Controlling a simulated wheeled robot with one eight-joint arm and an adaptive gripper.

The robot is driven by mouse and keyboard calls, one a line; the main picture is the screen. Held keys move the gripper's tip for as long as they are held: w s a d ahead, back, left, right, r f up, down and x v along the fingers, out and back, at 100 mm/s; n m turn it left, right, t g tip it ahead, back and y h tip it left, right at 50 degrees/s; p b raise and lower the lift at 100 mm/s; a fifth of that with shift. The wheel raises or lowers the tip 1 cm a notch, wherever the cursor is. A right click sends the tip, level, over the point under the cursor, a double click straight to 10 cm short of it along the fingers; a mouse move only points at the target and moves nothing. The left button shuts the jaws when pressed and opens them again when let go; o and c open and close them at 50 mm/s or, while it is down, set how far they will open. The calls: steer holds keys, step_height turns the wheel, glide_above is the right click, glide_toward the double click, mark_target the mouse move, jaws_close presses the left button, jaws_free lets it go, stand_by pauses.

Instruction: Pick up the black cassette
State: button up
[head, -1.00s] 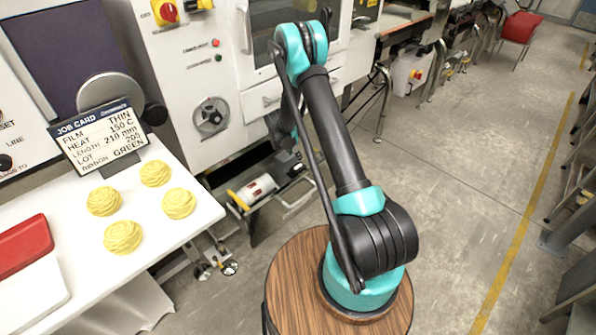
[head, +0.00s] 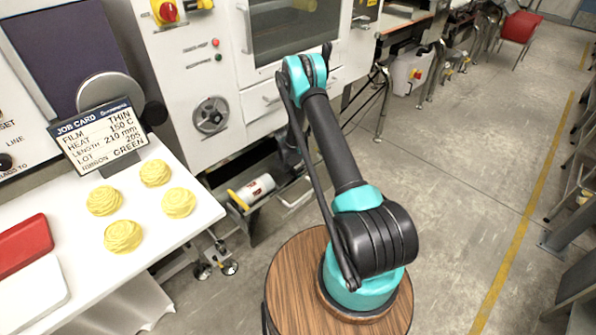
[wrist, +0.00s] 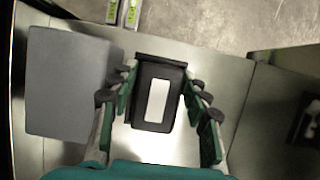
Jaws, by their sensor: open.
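The black cassette (wrist: 158,92), a dark block with a white label on its face, lies on a grey metal surface in the wrist view. My gripper (wrist: 163,84) is open, with one teal-and-black finger on either side of the cassette. A gap shows between the fingers and the cassette's sides, so it is not held. In the head view the cassette cannot be made out, and my gripper is hidden behind my arm.
A grey box-like block (wrist: 68,85) stands close to the left finger. In the head view, a white table (head: 185,232) carries yellow nests (head: 123,236), a red tray (head: 22,246) and a job card (head: 98,137).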

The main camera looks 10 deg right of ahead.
steer(key=c, duration=0.9)
steer(key=shift+r, duration=0.1)
